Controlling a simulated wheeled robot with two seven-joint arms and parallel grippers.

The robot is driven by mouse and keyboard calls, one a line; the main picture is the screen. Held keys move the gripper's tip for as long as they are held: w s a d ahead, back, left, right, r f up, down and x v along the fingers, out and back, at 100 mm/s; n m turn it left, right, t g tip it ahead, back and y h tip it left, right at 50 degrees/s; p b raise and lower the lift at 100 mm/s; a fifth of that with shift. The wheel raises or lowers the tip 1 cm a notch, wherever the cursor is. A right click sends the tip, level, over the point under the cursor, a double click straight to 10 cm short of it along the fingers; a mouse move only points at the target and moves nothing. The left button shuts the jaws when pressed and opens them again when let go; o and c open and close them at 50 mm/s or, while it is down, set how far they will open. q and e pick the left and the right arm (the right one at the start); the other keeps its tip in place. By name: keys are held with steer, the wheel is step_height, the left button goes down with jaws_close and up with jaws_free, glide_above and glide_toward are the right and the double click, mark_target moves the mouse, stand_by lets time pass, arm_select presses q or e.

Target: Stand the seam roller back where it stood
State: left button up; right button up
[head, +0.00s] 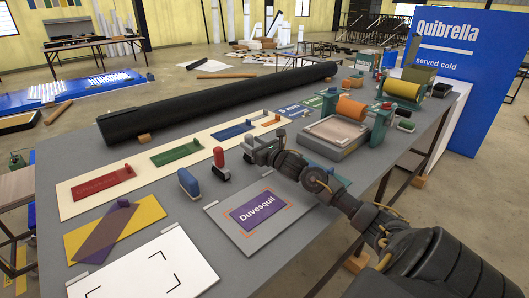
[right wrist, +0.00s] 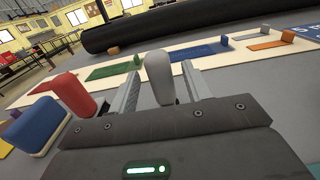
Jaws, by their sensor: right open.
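Several small upright hand tools stand in a row on the grey table (head: 70,143). One has a blue handle (head: 188,183), one a red handle (head: 219,160); a grey-handled tool (right wrist: 160,75) stands beyond them. I cannot tell which of them is the seam roller, as their lower ends are small or hidden. My right gripper (head: 257,151) is open at the grey-handled tool. In the right wrist view its fingers (right wrist: 162,85) are on both sides of the grey handle, with gaps visible. The red handle (right wrist: 68,92) and blue handle (right wrist: 38,125) are left of the fingers there. My left gripper is out of view.
A cream board with coloured cards (head: 70,205) and a long black roll (head: 220,100) lie behind the tools. A purple "Duvesquil" panel (head: 258,210) lies in front, under my right arm. A white sheet (head: 145,270) is front left. A green-framed roller machine (head: 340,125) stands right.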

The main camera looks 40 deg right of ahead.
steer(key=s+b, duration=0.1)
steer(key=s, duration=0.5)
steer(key=shift+s+f, duration=0.15)
steer(key=shift+s, duration=0.05)
steer(key=shift+s+a, duration=0.1)
steer(key=shift+s, duration=0.55)
steer(key=shift+s+r, duration=0.15)
steer(key=shift+r, duration=0.05)
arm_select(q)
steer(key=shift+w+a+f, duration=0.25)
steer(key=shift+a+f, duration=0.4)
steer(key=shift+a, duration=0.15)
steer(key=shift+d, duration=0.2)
